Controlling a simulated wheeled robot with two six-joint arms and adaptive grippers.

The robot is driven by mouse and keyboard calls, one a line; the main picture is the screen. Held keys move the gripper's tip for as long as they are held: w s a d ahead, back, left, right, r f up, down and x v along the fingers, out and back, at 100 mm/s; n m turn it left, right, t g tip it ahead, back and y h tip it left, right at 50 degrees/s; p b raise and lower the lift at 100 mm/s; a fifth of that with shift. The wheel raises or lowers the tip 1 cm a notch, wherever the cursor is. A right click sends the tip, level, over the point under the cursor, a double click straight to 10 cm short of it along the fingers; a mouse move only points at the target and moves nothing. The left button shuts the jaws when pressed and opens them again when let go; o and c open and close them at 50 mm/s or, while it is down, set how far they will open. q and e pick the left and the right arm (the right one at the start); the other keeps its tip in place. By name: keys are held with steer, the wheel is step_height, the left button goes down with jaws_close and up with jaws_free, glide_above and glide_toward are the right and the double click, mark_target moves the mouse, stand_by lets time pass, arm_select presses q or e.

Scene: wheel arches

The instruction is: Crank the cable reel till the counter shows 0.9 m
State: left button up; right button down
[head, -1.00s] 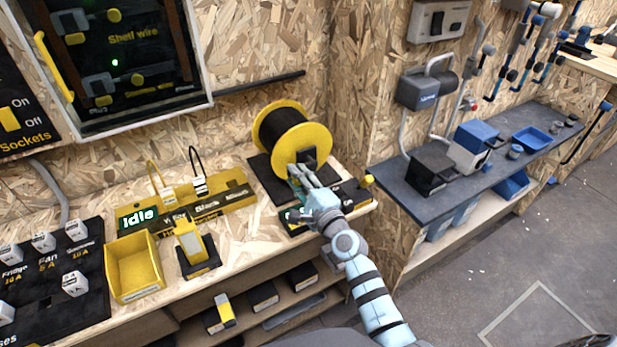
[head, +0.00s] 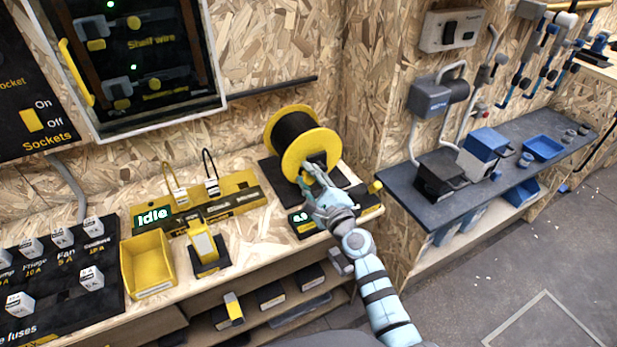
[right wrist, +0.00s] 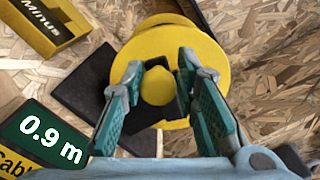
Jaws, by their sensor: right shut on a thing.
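The cable reel (head: 330,145) has yellow flanges and a dark wound core, and stands on a black base at the right end of the bench. My right gripper (head: 309,177) is at its front face. In the right wrist view, the gripper (right wrist: 158,92) is shut on the yellow crank knob (right wrist: 158,86), with a green-padded finger on each side, in front of the reel's yellow flange (right wrist: 205,55). The counter (right wrist: 52,140) reads 0.9 m there; in the head view the counter (head: 299,218) is small beside the gripper. My left gripper is out of view.
A yellow bin (head: 148,267) and a yellow-black holder (head: 203,245) stand left on the bench. Behind them is a panel with an "Idle" display (head: 153,216). A grey shelf (head: 402,190) with blue and black boxes is to the right.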

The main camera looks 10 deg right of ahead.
steer(key=shift+s+a+f, duration=0.1)
steer(key=shift+s+f, duration=0.05)
steer(key=shift+f, duration=0.3)
steer(key=c, duration=1.4)
jaws_free()
steer(key=shift+c, duration=0.2)
steer(key=shift+o, duration=0.5)
steer(key=shift+r, duration=0.2)
steer(key=v, duration=1.2)
